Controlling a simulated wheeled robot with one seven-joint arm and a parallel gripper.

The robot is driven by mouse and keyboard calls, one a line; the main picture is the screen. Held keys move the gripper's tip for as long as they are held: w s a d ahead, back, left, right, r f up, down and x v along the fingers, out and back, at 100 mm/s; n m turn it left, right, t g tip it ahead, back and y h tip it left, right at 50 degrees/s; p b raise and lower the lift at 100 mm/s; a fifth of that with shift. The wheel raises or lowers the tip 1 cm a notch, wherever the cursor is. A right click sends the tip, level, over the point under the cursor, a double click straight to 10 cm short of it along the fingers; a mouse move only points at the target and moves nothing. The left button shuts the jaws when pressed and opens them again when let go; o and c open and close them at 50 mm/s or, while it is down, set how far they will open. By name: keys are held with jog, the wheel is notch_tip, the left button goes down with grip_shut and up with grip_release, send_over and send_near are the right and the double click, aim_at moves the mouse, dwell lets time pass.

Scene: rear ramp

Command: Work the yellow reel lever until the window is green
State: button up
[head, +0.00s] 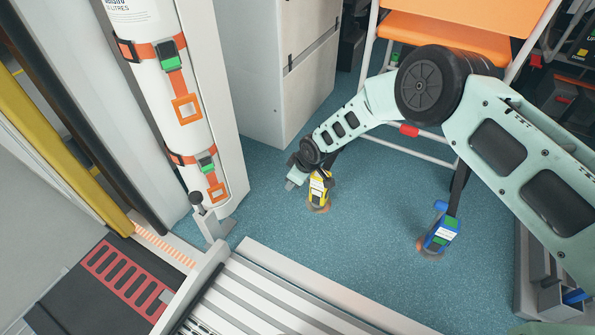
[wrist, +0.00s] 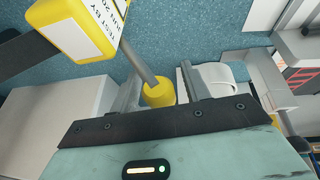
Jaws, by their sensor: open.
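The yellow reel (head: 318,188) stands on the blue floor beyond my forearm in the head view, partly hidden by my arm. In the wrist view its yellow body with a white label (wrist: 82,22) is at the upper left. Its lever, a grey rod with a yellow knob (wrist: 158,93), reaches down from it. My gripper (wrist: 160,76) is open, with one finger on each side of the knob and rod. I cannot tell whether either finger touches the knob. In the head view my gripper (head: 296,180) is beside the reel. The reel's window cannot be made out.
A blue reel (head: 440,236) with a green patch stands to the right on the floor. An orange seat (head: 430,38) on a pale frame is behind my arm. A white cylinder (head: 170,90) with orange straps is at the left. Ribbed ramp panels (head: 270,300) lie in front.

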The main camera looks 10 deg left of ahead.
jog(key=p+v, duration=0.8)
jog(key=v, duration=0.9)
jog(key=shift+d+r, duration=0.15)
jog(key=shift+r, duration=0.1)
